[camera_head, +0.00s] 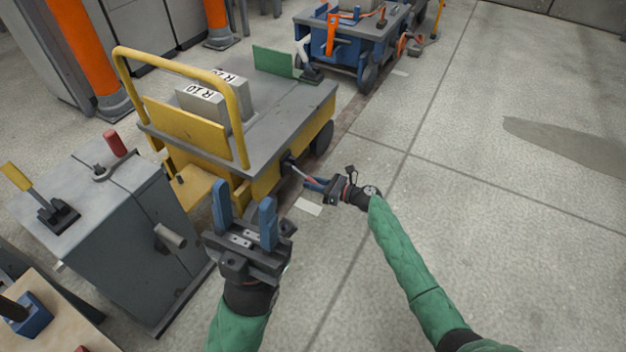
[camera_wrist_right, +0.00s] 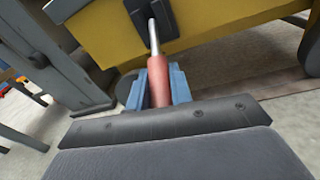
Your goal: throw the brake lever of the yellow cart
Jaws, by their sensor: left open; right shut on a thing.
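The yellow cart (camera_head: 262,184) stands left of centre in the head view, with a grey deck and a yellow push handle. Its brake lever (camera_head: 303,174) sticks out from the side near the front corner. In the right wrist view the brake lever (camera_wrist_right: 158,75) has a metal rod, a red grip and a black mount on the yellow side. My right gripper (camera_head: 314,183) is shut on the lever's red grip, its blue fingers (camera_wrist_right: 178,85) on both sides of it. My left gripper (camera_head: 245,212) is open and empty, in front of the cart's near end.
A grey cabinet (camera_head: 130,245) with levers stands close at left. A blue cart (camera_head: 350,45) stands behind. The floor (camera_head: 480,190) at right is clear.

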